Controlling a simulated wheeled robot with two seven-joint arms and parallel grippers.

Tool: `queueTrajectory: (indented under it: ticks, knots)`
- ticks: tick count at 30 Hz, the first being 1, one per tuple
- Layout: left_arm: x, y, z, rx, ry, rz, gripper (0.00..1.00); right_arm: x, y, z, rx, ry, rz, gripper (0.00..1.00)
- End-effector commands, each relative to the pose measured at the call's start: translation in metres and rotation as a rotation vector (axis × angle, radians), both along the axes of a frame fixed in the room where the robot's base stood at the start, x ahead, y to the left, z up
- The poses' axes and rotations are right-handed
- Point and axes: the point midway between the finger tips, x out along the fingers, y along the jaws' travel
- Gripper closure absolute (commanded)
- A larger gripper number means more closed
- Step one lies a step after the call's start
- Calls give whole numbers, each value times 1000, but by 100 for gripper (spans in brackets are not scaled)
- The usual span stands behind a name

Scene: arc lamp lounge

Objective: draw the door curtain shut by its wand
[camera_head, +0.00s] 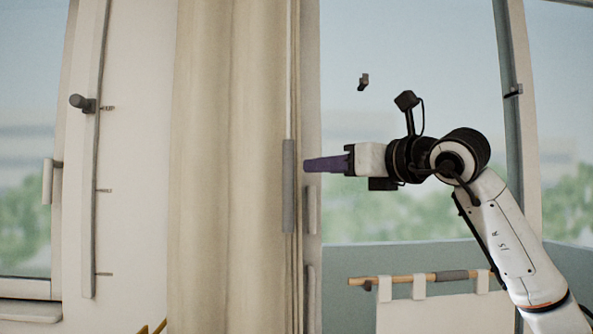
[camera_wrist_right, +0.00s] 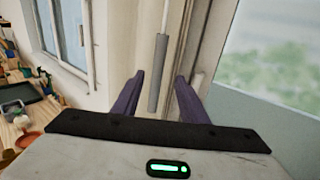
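The beige door curtain (camera_head: 225,150) hangs gathered in vertical folds left of centre in the head view. Its wand hangs along the right edge of the folds, a thin pale rod ending in a grey grip (camera_head: 288,185). My right gripper (camera_head: 306,164), with purple fingers, points left, its tips just right of the grip. In the right wrist view the grey grip (camera_wrist_right: 158,72) shows ahead, between and beyond the two open fingers (camera_wrist_right: 158,88). The fingers look empty and apart from the grip. My left gripper is in neither view.
A wooden rail (camera_head: 400,281) with white cloth hangs low at the right. In the right wrist view a cluttered surface (camera_wrist_right: 20,110) lies at the left.

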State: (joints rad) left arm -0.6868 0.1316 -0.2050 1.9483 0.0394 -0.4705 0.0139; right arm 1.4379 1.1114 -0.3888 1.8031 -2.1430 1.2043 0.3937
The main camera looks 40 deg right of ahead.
Motion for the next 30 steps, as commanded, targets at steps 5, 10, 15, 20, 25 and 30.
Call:
queueTrajectory:
  ticks: [5, 10, 15, 20, 25, 30]
  knots:
    - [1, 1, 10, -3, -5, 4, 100, 30, 3, 2, 3, 3, 5, 61]
    - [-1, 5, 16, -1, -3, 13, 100, 62, 4, 2, 3, 3, 6, 61]
    - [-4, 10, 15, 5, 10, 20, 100, 86, 5, 1, 2, 3, 5, 61]
    - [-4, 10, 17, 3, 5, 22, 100, 96, 5, 0, 1, 1, 5, 61]
    - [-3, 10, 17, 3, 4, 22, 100, 97, 6, 0, 0, 0, 5, 61]
    - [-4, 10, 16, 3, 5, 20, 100, 97, 6, 0, 0, 0, 6, 71]
